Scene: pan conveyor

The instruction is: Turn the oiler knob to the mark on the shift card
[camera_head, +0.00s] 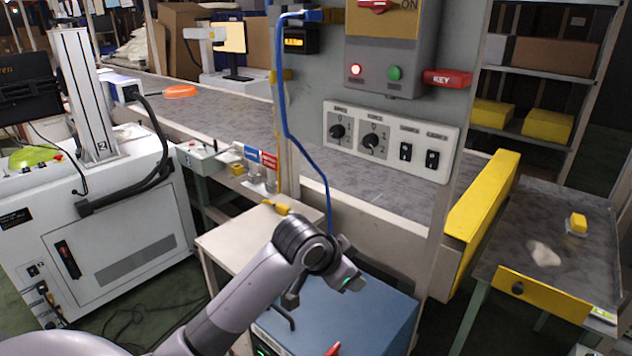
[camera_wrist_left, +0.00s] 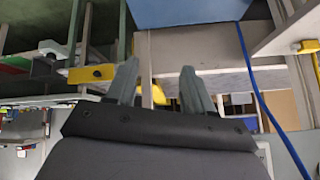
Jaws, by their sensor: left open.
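A white control plate (camera_head: 388,141) on the grey upright panel carries two round black knobs, a left one (camera_head: 337,131) and a right one (camera_head: 370,141), each on a grey dial. Their small labels are unreadable, so I cannot tell which is the oiler knob. I cannot identify the shift card for certain; small blue-and-white and red-and-white cards (camera_head: 269,160) stand left of the panel. My left gripper (camera_head: 345,278) is below the plate, well apart from the knobs. In the left wrist view its two fingers (camera_wrist_left: 158,78) are spread and empty. My right gripper is not seen.
A blue cable (camera_head: 291,120) hangs down the panel's left side. A blue cabinet (camera_head: 385,310) stands below my left gripper, beside a pale table (camera_head: 225,243). A yellow guard (camera_head: 482,208) stands at right. The conveyor (camera_head: 225,112) runs behind.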

